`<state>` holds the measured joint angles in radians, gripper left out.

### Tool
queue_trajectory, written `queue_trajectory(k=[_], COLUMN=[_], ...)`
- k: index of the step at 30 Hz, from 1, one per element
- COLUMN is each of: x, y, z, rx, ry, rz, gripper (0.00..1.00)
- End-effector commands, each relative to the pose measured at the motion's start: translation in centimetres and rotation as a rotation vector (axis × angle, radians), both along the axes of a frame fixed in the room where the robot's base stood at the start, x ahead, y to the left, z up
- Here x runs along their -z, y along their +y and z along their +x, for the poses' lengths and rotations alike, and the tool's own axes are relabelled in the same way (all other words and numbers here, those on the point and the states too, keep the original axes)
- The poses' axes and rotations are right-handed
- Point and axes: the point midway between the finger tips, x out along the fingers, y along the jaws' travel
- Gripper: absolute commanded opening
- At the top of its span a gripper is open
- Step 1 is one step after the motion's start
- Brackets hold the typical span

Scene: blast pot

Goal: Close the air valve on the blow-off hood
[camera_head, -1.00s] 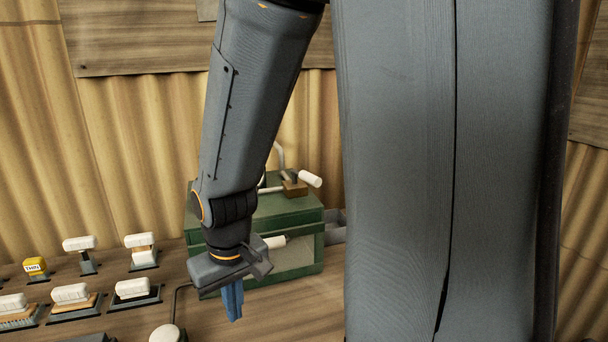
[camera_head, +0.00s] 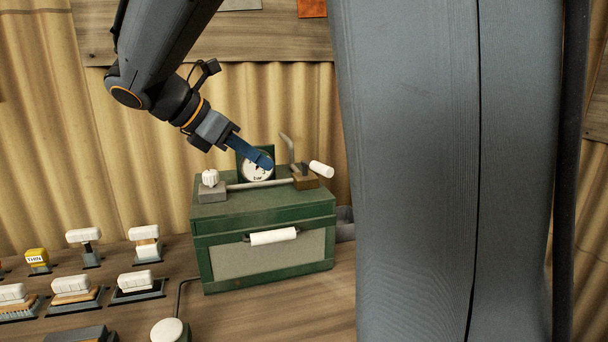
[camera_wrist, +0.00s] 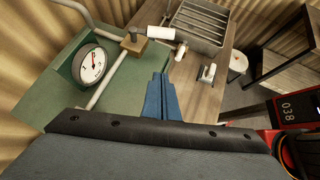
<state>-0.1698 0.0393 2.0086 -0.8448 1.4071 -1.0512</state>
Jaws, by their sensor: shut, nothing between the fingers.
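The blow-off hood is a green box (camera_head: 265,222) on the bench with a window and a white front handle (camera_head: 273,236). On its lid, a pipe runs to a brass-coloured valve block (camera_head: 306,182) with a white lever grip (camera_head: 321,169) pointing right. In the wrist view the valve block (camera_wrist: 134,46) and its white grip (camera_wrist: 161,33) lie beyond my fingertips. A round gauge (camera_head: 257,169) stands behind the pipe. My gripper (camera_head: 266,163) is shut and empty, its blue fingers overlapping the gauge in the head view, left of the lever. In the wrist view (camera_wrist: 160,78) the fingers touch nothing.
A white knob on a grey block (camera_head: 210,187) sits on the lid's left. Several white-handled brushes and a yellow-topped one (camera_head: 36,257) stand at left on the bench. A slatted metal tray (camera_wrist: 203,24) and a red unit with a display (camera_wrist: 285,108) show in the wrist view.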

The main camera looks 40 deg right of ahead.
Motion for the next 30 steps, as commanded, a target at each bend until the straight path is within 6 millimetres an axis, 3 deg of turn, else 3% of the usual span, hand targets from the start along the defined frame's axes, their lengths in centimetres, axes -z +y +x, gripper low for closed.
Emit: queue_trajectory(k=[5,21,30], x=[-0.6,5.4,4.6], y=[-1.0,-8.6,-11.6], z=[0.1,-0.3,-0.4], rx=[-0.016,-0.011,-0.013], ry=[0.026,0.024,0.022], rz=[-0.034,-0.029,-0.028], gripper=[0.0,0.0,0.0])
